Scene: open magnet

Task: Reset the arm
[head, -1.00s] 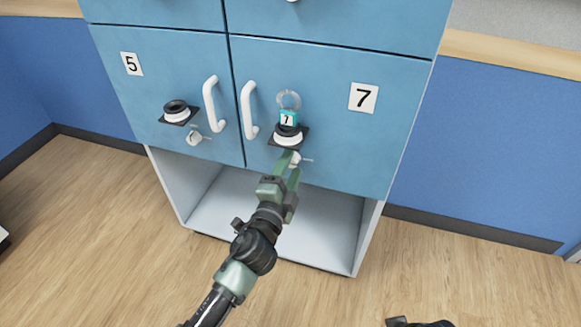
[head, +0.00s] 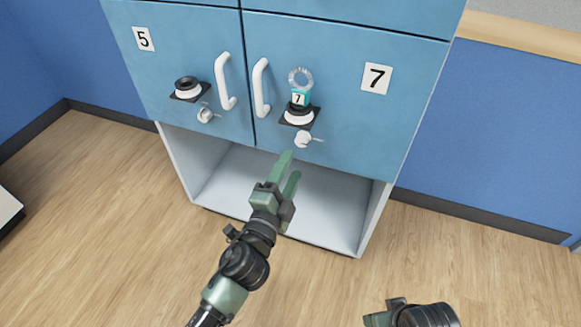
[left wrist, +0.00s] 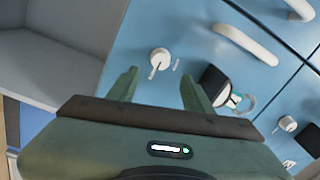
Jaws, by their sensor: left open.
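My left gripper (head: 287,172) is open and empty in the head view. Its two green fingers point up toward the blue cabinet, below the white knob (head: 304,139) on door 7. The left wrist view shows the same knob (left wrist: 160,58) ahead, between and beyond the open fingertips (left wrist: 157,90), with nothing held. A teal tag marked 7 with a grey ring (head: 300,87) sits at the black and white round magnet piece (head: 299,116) on door 7. My right gripper (head: 375,319) shows only in part at the bottom edge; its jaws cannot be made out.
Door 5 (head: 160,75) to the left has its own round piece (head: 188,88) and knob (head: 205,115). White handles (head: 262,88) stand out from both doors. Below the doors is an empty open shelf (head: 270,190). The wooden floor (head: 130,210) in front is clear.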

